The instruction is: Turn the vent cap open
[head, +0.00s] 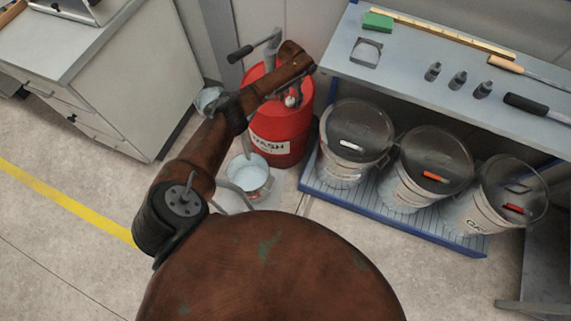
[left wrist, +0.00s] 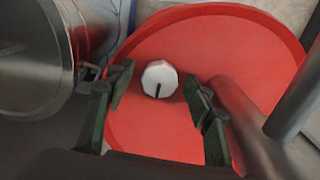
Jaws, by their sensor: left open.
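The vent cap (left wrist: 159,72) is a small pale, faceted knob with a dark line on its face, on the red drum top (left wrist: 220,40). In the head view the red drum (head: 285,130) stands at centre, with the small pale cap (head: 291,101) partly hidden by my arm. My left gripper (left wrist: 158,88) is open, one dark finger on each side of the cap in the left wrist view. The fingers look apart from the cap; the exact height gap cannot be told. In the head view my arm hides most of the gripper. My right gripper is not in view.
A pump with a crank handle (head: 240,54) rises from the drum. A grey pipe (left wrist: 250,110) stands right of the fingers. An open pail (head: 248,180) sits before the drum. Lidded buckets (head: 357,135) stand under the bench (head: 440,85) at right. A cabinet (head: 150,90) is left.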

